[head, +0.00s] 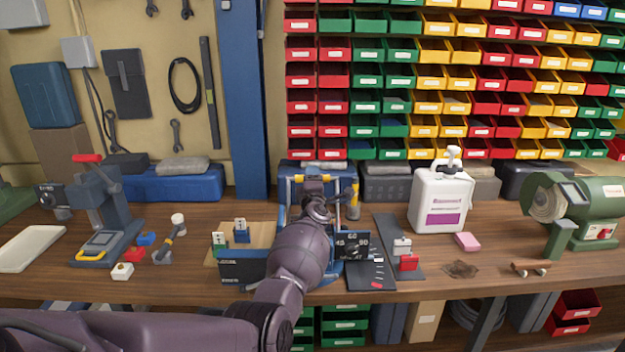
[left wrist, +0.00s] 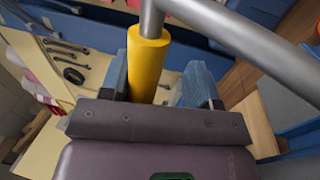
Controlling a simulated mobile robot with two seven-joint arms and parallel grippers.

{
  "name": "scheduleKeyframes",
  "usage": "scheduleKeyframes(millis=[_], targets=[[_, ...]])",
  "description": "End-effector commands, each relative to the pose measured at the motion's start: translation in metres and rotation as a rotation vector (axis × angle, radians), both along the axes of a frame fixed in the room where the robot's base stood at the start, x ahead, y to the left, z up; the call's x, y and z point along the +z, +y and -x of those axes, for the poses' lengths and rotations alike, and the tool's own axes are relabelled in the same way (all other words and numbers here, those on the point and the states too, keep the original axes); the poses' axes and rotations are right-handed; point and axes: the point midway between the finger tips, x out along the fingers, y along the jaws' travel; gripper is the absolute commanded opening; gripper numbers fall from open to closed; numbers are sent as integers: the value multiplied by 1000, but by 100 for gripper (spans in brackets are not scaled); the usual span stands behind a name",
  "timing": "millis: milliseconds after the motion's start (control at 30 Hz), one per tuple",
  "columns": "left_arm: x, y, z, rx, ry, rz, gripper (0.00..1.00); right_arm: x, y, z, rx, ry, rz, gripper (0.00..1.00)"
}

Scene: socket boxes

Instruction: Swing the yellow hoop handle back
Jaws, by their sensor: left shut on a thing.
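The yellow hoop handle (head: 299,178) shows in the head view as a yellow grip on a grey bar at the top of a blue frame (head: 282,212). My left gripper (head: 316,184) is at this handle, and my forearm hides much of the frame. In the left wrist view, the yellow sleeve (left wrist: 147,62) on its grey bar (left wrist: 235,38) passes between the blue-grey fingers of my left gripper (left wrist: 160,88). The gripper is shut on it. My right gripper is not in view.
A dark plate marked 45, 60, 90 (head: 352,246) stands right of my forearm. A white canister (head: 441,200) is farther right, and a green grinder (head: 575,210) is at the right end. A blue press (head: 103,215) stands left. Bare bench (head: 500,235) lies between canister and grinder.

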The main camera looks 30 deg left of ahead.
Motion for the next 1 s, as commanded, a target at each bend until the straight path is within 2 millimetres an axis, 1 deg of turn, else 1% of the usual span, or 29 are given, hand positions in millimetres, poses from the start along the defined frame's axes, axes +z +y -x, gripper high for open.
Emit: scheduleKeyframes(millis=[33,200,333,600,700,900,1000], targets=[[-6,0,1,-1,8,4,49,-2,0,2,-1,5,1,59],[-4,0,2,0,6,1,49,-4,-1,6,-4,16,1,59],[-3,-3,7,0,6,1,49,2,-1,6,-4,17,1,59],[-8,-19,32,-1,8,2,49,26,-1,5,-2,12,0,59],[-11,-25,42,-1,9,3,49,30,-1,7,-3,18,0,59],[-15,-36,59,-1,5,4,49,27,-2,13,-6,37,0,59],[-15,-39,63,-1,4,2,49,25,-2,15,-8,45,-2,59]])
